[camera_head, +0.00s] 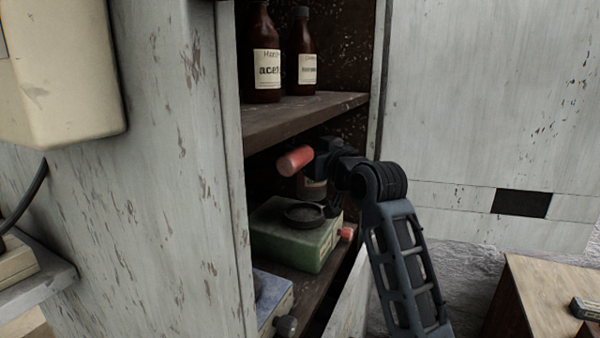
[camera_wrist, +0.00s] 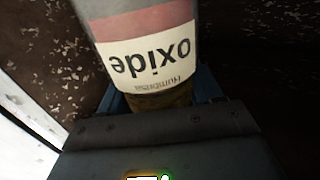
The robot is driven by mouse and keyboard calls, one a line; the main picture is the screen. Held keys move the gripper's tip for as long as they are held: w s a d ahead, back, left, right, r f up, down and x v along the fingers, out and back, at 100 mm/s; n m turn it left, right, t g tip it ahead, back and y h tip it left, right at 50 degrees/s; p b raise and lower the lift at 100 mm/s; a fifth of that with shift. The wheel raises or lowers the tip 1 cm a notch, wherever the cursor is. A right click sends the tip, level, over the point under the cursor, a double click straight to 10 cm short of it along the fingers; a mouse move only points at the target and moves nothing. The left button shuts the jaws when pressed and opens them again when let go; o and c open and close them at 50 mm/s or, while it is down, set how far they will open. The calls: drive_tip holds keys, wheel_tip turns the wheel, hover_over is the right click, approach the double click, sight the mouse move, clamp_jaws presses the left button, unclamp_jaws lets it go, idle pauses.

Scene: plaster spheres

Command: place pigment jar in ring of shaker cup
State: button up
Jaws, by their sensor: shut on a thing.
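The pigment jar (camera_head: 295,160) is a reddish cylinder lying roughly sideways in my gripper (camera_head: 322,154). In the wrist view the jar (camera_wrist: 140,15) fills the top middle, with a white label reading "oxide" upside down. My gripper's blue fingers are shut on its near end. The shaker (camera_head: 292,247) is a green box on the lower cabinet shelf, with a dark round cup ring (camera_head: 303,213) on top. The jar is held above the ring, apart from it, below the upper shelf. The ring's inside looks empty, though it is dim. The wrist view does not show the shaker.
The upper shelf (camera_head: 300,118) with brown bottles (camera_head: 262,62) is close above the jar. A bluish device (camera_head: 273,300) is lower left. The cabinet's left wall (camera_head: 185,150) bounds the opening.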

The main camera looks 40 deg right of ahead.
drive_tip(key=shift+w+a+f+p, duration=0.1)
drive_tip(key=shift+w+f, duration=0.25)
drive_tip(key=shift+f, duration=0.5)
drive_tip(key=shift+w+a+f+p, duration=0.1)
drive_tip(key=shift+w+f, duration=0.25)
drive_tip(key=shift+f, duration=0.55)
drive_tip(key=shift+w+a+f+p, duration=0.1)
drive_tip(key=shift+w+f, duration=0.25)
drive_tip(key=shift+f, duration=0.5)
drive_tip(key=shift+f, duration=0.1)
drive_tip(key=o, duration=1.3)
drive_tip(key=shift+f, duration=0.1)
drive_tip(key=shift+r, duration=0.2)
drive_tip(key=b+v, duration=0.2)
drive_tip(key=v, duration=1)
